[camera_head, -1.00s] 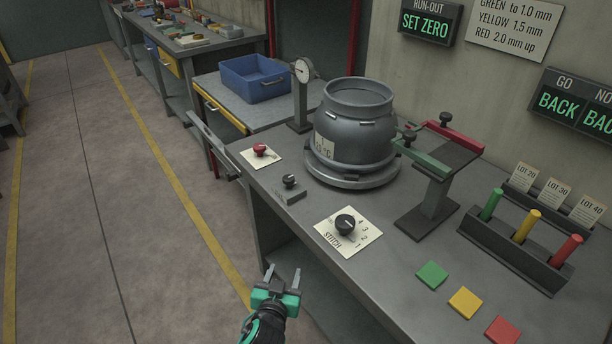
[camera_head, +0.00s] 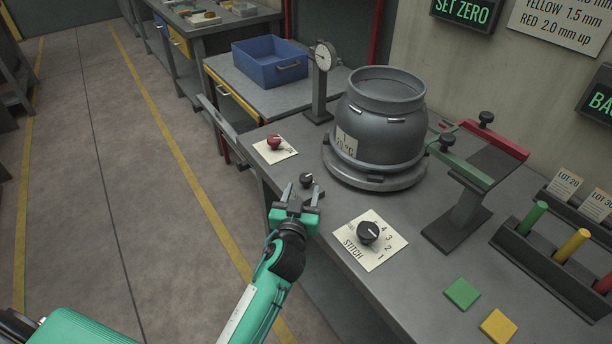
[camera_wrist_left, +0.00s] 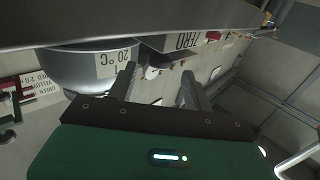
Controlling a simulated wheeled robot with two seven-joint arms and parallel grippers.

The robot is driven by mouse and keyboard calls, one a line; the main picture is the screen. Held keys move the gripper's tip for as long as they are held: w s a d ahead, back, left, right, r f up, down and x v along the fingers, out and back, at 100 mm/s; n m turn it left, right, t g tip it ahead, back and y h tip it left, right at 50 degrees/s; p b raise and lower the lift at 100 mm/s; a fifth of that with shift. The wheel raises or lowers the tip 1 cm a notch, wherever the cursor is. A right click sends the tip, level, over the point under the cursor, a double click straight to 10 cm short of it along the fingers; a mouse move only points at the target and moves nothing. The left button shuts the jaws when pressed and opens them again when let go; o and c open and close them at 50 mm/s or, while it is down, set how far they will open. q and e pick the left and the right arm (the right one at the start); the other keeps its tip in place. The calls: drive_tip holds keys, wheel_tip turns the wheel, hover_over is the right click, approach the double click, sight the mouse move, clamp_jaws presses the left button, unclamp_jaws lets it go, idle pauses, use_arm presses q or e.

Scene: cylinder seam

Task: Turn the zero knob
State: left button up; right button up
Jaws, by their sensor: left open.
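The zero knob (camera_head: 306,180) is a small dark knob on a low grey block near the bench's front edge. In the left wrist view, the block's ZERO label (camera_wrist_left: 186,41) shows upside down above the fingers. My left gripper (camera_head: 301,191) is open and empty, just on the near side of the knob, its fingertips pointing at it. The gripper covers most of the block in the head view. The wrist view also shows the two fingers (camera_wrist_left: 157,80) apart. I cannot tell whether they touch the knob. My right gripper is not in view.
A red knob (camera_head: 274,142) on a white plate and the black STITCH knob (camera_head: 368,232) flank the block. A grey cylinder (camera_head: 381,122) on a turntable stands behind, beside a dial gauge (camera_head: 325,56). A sign (camera_head: 464,12) reads SET ZERO.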

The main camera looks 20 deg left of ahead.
sight(305, 183)
use_arm(q)
drive_tip(key=w, duration=0.5)
drive_tip(key=shift+w+a, duration=0.15)
drive_tip(key=shift+a, duration=0.2)
drive_tip(key=shift+w, duration=0.15)
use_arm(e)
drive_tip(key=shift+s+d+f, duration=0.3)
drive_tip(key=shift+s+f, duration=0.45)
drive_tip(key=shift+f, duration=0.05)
use_arm(q)
drive_tip(key=c, duration=0.9)
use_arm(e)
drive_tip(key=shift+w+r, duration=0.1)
